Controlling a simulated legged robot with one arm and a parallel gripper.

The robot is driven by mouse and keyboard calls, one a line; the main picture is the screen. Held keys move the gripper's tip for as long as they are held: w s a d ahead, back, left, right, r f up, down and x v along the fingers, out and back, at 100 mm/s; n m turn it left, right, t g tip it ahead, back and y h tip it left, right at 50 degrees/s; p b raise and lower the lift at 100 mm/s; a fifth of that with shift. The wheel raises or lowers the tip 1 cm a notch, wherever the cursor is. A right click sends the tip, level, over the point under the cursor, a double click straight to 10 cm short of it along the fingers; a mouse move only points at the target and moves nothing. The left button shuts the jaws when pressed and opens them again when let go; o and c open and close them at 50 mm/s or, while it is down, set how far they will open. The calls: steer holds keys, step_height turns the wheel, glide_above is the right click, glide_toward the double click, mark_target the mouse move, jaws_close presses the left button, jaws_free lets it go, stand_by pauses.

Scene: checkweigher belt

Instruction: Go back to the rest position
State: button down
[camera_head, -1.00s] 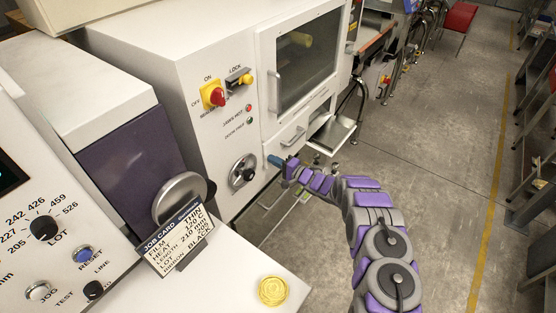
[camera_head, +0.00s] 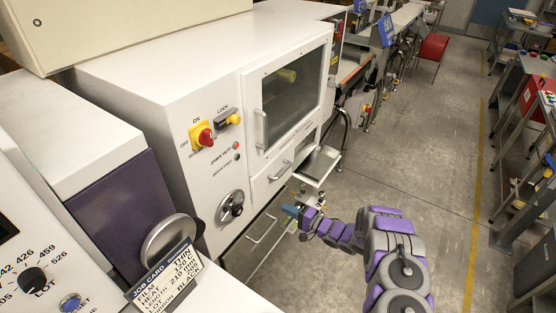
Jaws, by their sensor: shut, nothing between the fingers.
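My gripper (camera_head: 291,211) is at the end of my purple and grey arm, in front of the white machine cabinet (camera_head: 150,85). It is small in the picture and looks shut, with nothing seen between its fingers. It hangs over the floor side, just below the small metal outfeed tray (camera_head: 318,163) and right of the round dial (camera_head: 231,207). No contact with the cabinet can be made out.
The cabinet front has a red and yellow rotary switch (camera_head: 201,135), a yellow lock knob (camera_head: 233,119) and a windowed door (camera_head: 293,87). A job card (camera_head: 168,279) stands at lower left. Open concrete floor (camera_head: 400,140) lies to the right, with shelving (camera_head: 535,185) beyond.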

steer(key=w+d+r+n+h, duration=0.2)
steer(key=w+d+r+h, duration=0.5)
steer(key=d+r+h, duration=0.25)
steer(key=s+d+r+g+h, duration=0.1)
steer(key=s+d+r+h, duration=0.5)
steer(key=d+r, duration=0.45)
steer(key=s+a+r+n+g+h, duration=0.1)
steer(key=s+r+g, duration=0.25)
steer(key=s, duration=0.85)
steer(key=s+r+g+h, duration=0.15)
steer(key=s+r, duration=0.35)
steer(key=s, duration=0.6)
steer(key=s+a+r+n+g+y, duration=0.1)
steer(key=s+a+g, duration=0.1)
steer(key=s, duration=0.8)
steer(key=s+a+r+n+g+y, duration=0.1)
steer(key=s+a, duration=0.4)
steer(key=s, duration=0.5)
steer(key=s+a+n+g+y, duration=0.1)
steer(key=s+a+n+g, duration=0.1)
steer(key=s, duration=0.8)
steer(key=shift+s+a+r+g+y, duration=0.2)
steer(key=shift+a+r+g+y, duration=0.2)
steer(key=shift+a+g, duration=0.4)
